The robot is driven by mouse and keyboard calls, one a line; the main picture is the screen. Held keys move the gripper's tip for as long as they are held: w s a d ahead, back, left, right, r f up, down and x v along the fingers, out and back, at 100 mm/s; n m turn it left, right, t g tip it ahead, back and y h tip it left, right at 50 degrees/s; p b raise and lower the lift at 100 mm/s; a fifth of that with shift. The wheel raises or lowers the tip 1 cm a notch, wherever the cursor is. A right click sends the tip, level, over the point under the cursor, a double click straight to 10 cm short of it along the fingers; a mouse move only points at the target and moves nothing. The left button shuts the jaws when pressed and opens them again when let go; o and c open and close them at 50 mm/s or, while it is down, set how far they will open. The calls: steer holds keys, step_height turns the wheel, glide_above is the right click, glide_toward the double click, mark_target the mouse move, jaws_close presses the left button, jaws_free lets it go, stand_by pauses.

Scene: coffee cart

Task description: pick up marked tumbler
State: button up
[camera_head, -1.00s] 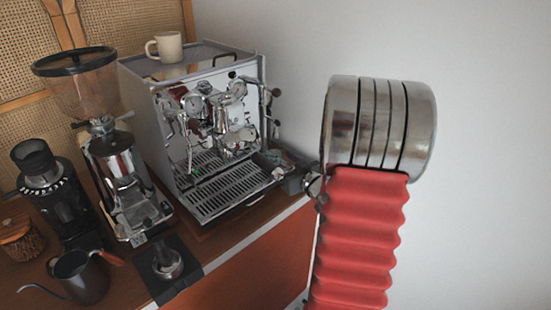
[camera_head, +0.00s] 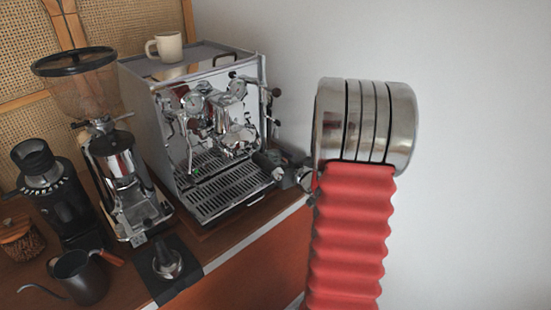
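I cannot pick out a marked tumbler for certain. A small green spot (camera_head: 196,171) shows at the back of the drip tray, but I cannot tell what it is on. A plain cream mug (camera_head: 165,46) stands upright on top of the espresso machine. My arm, with red bellows and a steel joint, rises at the right. Its dark, small end, which appears to be my gripper (camera_head: 266,160), is at the right front of the machine. Its fingers are too small and dark to read, and I cannot tell whether it touches anything.
The espresso machine (camera_head: 218,62) stands on a wooden counter (camera_head: 255,222). Left of it are a grinder with a hopper (camera_head: 88,85), a smaller black grinder (camera_head: 55,195), a gooseneck kettle (camera_head: 82,278) and a wooden jar (camera_head: 20,243). A tamper (camera_head: 167,262) sits on a black mat. Right of my arm is bare wall.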

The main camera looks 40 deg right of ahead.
steer(key=c, duration=0.9)
steer(key=shift+c, duration=0.4)
steer(key=shift+r, duration=0.15)
steer(key=shift+r, duration=0.6)
steer(key=f+v, duration=0.2)
steer(key=v, duration=1.5)
steer(key=shift+s+f, duration=0.3)
steer(key=shift+s, duration=0.35)
steer(key=shift+w+a, duration=0.1)
